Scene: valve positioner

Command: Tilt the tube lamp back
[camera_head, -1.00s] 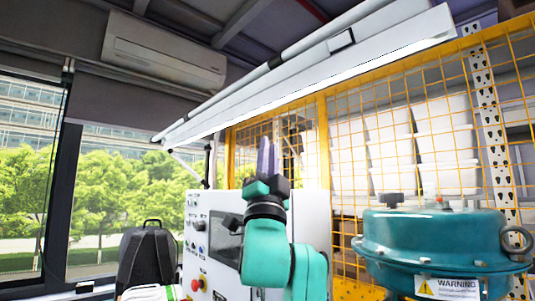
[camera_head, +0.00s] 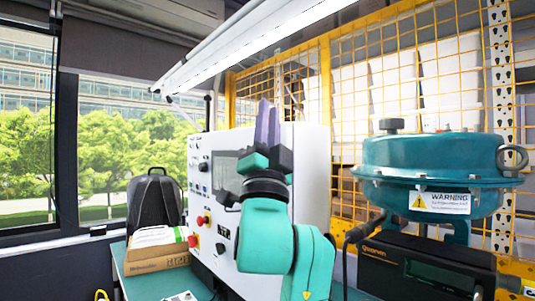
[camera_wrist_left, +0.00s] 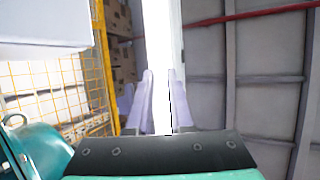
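The tube lamp (camera_head: 255,47) is a long, lit white bar overhead. In the head view it slants from the upper right down to the left, its near end cut off by the top edge. My left gripper (camera_head: 267,122) points up below the lamp, in front of the white control cabinet, with its fingertips apart from the lamp in this view. In the left wrist view the bright lamp (camera_wrist_left: 161,50) shows through the gap between the two pale fingers of the left gripper (camera_wrist_left: 160,98). The gripper is open and holds nothing. My right gripper is not in view.
The white control cabinet (camera_head: 312,180) stands behind my left arm. A yellow mesh fence (camera_head: 345,95) is behind it. A teal valve actuator (camera_head: 430,160) with a warning label stands at right above a black device (camera_head: 425,268). A backpack (camera_head: 155,203) is at left.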

